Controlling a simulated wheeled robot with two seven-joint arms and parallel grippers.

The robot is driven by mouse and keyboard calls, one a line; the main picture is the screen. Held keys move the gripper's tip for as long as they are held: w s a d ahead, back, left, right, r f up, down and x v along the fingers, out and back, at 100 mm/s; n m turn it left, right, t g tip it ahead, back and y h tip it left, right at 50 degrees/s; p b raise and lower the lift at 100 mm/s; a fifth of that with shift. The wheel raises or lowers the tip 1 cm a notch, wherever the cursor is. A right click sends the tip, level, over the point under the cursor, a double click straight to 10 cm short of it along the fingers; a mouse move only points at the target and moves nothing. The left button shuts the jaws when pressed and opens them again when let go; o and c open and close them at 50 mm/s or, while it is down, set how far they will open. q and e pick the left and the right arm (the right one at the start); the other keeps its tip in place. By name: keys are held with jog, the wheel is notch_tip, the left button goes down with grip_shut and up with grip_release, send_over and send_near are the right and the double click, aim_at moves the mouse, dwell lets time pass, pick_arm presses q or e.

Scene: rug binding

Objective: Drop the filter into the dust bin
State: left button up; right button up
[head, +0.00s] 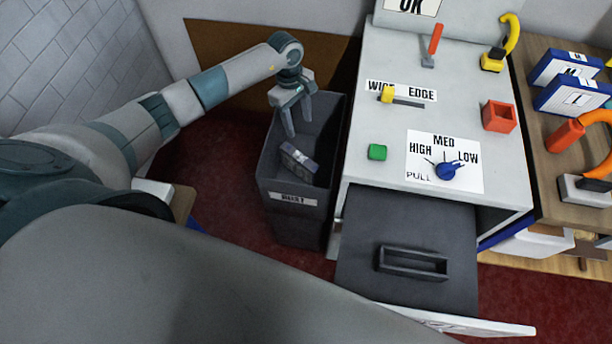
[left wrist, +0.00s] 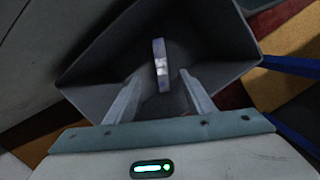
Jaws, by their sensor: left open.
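The dust bin (head: 294,215) is a dark grey open box with a "DUST" label, standing on the red floor left of the white machine. The filter (head: 299,159) is a small grey block with a pale patch. It shows inside the bin's opening, tilted, below my left gripper (head: 298,118). My left gripper is over the bin with its fingers apart and nothing between them. In the left wrist view the filter (left wrist: 161,66) is beyond the open fingertips (left wrist: 162,85), apart from them, within the bin's walls (left wrist: 222,45). I cannot tell whether it rests on the bottom. My right gripper is not in view.
The white machine (head: 385,60) stands right of the bin, with knobs and a red box (head: 499,116) on top. A dark drawer (head: 400,225) with a handle sticks out at its front. A wooden table (head: 555,190) holds blue boxes and orange-handled tools at the right.

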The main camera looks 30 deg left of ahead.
pick_arm(q)
notch_tip(320, 180, up, 17)
jog(key=a+b, duration=0.2)
jog(key=b, duration=0.2)
jog(key=shift+w+a+b, duration=0.25)
jog(key=shift+w+b, duration=0.05)
jog(key=shift+b, duration=0.05)
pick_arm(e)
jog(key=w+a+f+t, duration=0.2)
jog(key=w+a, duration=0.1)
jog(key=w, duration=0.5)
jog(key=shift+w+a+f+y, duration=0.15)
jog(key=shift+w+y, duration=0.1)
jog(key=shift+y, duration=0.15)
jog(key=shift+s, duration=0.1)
